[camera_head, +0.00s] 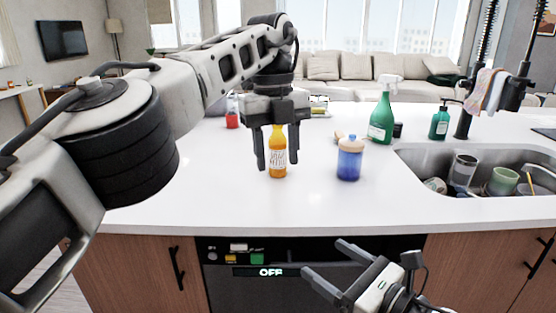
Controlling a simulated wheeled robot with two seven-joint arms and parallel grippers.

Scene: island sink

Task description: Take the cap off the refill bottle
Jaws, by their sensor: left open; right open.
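An orange-yellow bottle (278,167) with a white label stands upright on the white counter. My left gripper (278,160) points down over it, open, with one finger on each side of its upper part. The gripper hides the bottle's top, so I cannot see its cap. I cannot tell whether the fingers touch it. A blue translucent bottle (349,165) with a pale tan cap (351,142) stands to its right. No readable label shows which one is the refill bottle. My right gripper (322,258) is open and empty, low in front of the counter.
A green spray bottle (382,118) and a green pump bottle (439,123) stand farther back. The sink (425,158) at right holds several cups. A red-filled bottle (232,119) is behind left. The counter's front strip (230,205) is clear. A dishwasher (290,257) is below.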

